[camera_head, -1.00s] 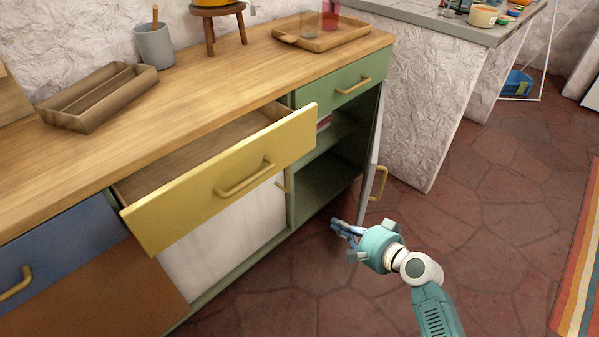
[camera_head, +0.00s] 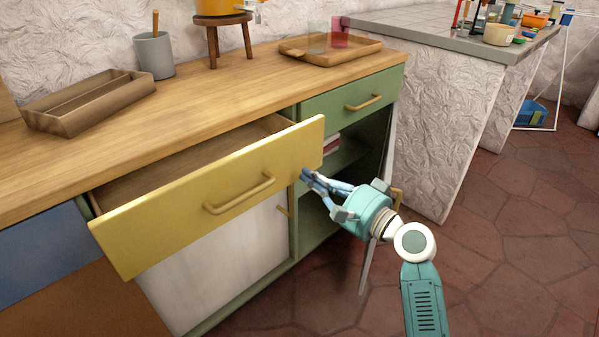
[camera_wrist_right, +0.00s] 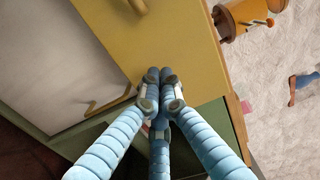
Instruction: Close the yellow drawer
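The yellow drawer (camera_head: 168,222) stands pulled out from under the wooden counter, its inside showing behind the front panel. Its yellow handle (camera_head: 240,195) is on the front. My right gripper (camera_head: 307,177) is at the right end of the drawer front, with its fingertips near the lower right part of the panel. I cannot tell whether they touch it. In the right wrist view the blue fingers (camera_wrist_right: 160,78) are drawn together with nothing visible between them, and the yellow drawer front (camera_wrist_right: 180,38) lies just beyond the tips. My left gripper is not in view.
A green drawer (camera_head: 350,101) is shut at the right, above an open green cabinet with shelves. A cabinet door with a yellow handle (camera_head: 398,197) stands open behind my right arm. A blue drawer (camera_head: 40,250) is at the left. A wooden tray (camera_head: 330,56) is on the counter.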

